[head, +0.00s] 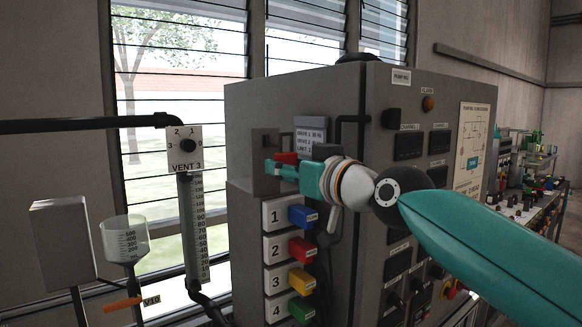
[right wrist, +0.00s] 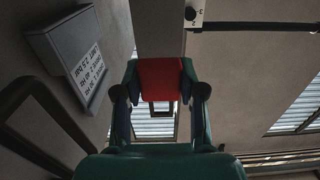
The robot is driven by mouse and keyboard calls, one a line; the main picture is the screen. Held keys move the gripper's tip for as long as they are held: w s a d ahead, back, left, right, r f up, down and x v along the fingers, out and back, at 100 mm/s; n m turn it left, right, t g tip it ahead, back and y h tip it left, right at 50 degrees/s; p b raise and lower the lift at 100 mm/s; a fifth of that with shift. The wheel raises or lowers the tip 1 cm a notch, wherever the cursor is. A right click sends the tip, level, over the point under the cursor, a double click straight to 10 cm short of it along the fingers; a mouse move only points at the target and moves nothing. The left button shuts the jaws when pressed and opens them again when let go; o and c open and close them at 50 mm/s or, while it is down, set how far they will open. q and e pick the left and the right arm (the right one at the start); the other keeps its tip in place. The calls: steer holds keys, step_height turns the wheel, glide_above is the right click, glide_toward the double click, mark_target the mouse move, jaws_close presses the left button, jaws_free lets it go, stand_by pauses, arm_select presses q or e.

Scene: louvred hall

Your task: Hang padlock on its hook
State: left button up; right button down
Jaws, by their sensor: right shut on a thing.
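A red padlock (head: 287,158) is between the fingers of my right gripper (head: 273,168), beside the upper left part of the grey cabinet. In the right wrist view the red padlock (right wrist: 158,80) sits between the fingertips, with a finger on each side. My right gripper (right wrist: 158,92) is shut on it. A grey plate (head: 264,148) with a small dark bracket is just behind and left of the padlock in the head view. I cannot clearly make out the hook, nor whether the padlock touches it. My left gripper is not in view.
The grey cabinet (head: 300,100) carries a label plate (head: 311,133) and a black bent bar (head: 352,120) close to my right wrist. Several numbered coloured blocks, such as the blue one (head: 298,216), sit below.

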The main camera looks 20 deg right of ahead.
steer(key=shift+p+x, duration=0.65)
steer(key=shift+x, duration=1.4)
steer(key=shift+f, duration=0.2)
steer(key=shift+f+b, duration=0.5)
steer(key=shift+b, duration=0.3)
steer(key=c, duration=0.6)
jaws_free()
steer(key=b+v, duration=0.3)
steer(key=v, duration=0.4)
